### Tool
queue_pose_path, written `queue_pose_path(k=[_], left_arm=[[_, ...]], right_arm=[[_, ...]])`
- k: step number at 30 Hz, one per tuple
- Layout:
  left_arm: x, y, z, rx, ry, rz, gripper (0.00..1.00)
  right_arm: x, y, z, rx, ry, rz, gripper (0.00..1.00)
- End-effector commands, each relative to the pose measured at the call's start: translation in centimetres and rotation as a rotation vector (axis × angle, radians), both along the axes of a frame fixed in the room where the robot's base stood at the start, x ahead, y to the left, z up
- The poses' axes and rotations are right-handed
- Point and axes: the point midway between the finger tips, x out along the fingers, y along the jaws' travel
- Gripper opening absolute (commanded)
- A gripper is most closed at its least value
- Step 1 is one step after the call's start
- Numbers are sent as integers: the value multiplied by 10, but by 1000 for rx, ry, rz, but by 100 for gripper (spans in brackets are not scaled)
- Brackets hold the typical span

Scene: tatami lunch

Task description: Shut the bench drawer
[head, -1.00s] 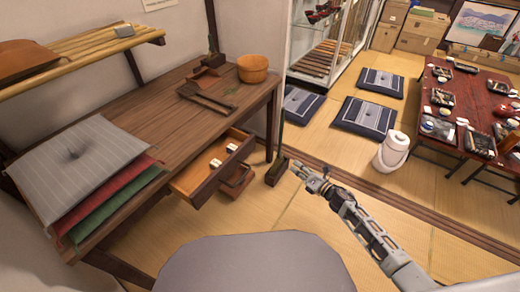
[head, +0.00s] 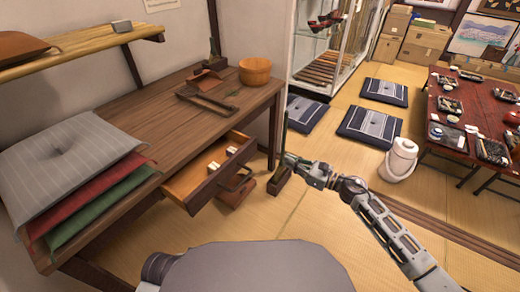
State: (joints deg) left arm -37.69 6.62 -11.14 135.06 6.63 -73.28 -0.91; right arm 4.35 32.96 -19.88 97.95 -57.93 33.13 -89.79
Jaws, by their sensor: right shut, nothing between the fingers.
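The bench drawer (head: 214,188) is pulled out from under the front edge of the wooden bench (head: 150,105). Small pale blocks (head: 213,167) lie inside it. My right gripper (head: 287,158) is shut and empty, to the right of the drawer front and apart from it in the picture. My left gripper does not show.
Cushions (head: 75,165) are stacked on the bench's left end, and a wooden tub (head: 254,71) stands at its far right. A dark wooden item (head: 280,178) stands on the floor near my right gripper. A white jug (head: 399,160) and low red table (head: 450,135) are at right.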

Motion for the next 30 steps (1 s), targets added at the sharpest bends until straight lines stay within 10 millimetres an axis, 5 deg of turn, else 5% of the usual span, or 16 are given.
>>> queue_pose_path(k=[14,30], left_arm=[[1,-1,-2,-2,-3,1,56],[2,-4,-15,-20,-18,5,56]], right_arm=[[5,6,0,3,2,-2,0],[33,44,0,3,0,-2,0]])
